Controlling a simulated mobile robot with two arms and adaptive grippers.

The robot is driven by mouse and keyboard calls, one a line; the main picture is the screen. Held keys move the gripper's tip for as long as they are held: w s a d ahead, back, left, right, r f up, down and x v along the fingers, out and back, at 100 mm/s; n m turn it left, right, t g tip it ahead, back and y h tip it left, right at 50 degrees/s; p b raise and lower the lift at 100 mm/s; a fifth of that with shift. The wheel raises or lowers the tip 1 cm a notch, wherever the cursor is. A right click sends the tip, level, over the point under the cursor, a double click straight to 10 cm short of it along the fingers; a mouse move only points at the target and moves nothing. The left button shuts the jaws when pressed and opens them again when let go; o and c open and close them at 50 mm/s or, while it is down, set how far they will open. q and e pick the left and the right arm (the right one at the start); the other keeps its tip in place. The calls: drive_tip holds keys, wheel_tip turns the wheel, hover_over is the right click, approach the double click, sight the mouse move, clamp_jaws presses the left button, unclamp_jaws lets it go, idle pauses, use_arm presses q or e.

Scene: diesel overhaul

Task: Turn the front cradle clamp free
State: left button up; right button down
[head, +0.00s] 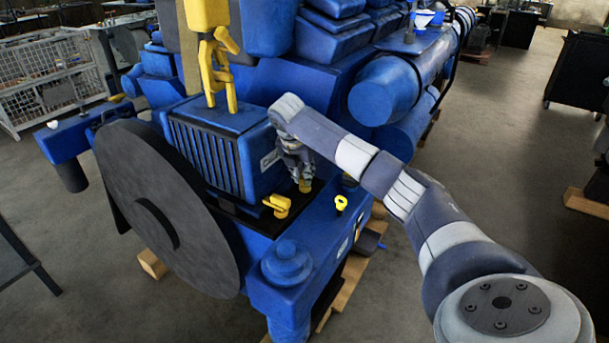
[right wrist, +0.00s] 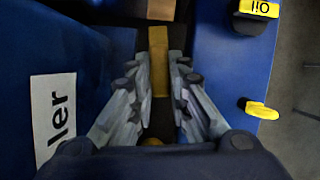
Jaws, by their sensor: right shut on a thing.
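My right gripper (head: 303,178) reaches down beside the blue ribbed box and is shut on a yellow clamp handle (head: 305,186). In the right wrist view, the yellow bar of this handle (right wrist: 158,65) runs between the two fingers of the gripper (right wrist: 161,100). The fingers hide part of it. A second yellow clamp handle (head: 277,205) lies free at the near corner of the box's black cradle. I cannot tell which of the two is the front one. My left gripper is not in view.
The blue box (head: 207,150), with a white label (right wrist: 54,115), stands close beside the gripper. A large dark disc (head: 165,210) is at the left.

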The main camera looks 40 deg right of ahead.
drive_tip(key=shift+w+r+m+g, duration=0.2)
drive_tip(key=shift+m+g, duration=0.1)
drive_tip(key=shift+m, duration=0.5)
drive_tip(key=c, duration=1.5)
unclamp_jaws()
drive_tip(key=shift+f, duration=0.1)
drive_tip(key=v, duration=1.2)
drive_tip(key=shift+a, duration=0.2)
drive_tip(key=shift+f, duration=0.15)
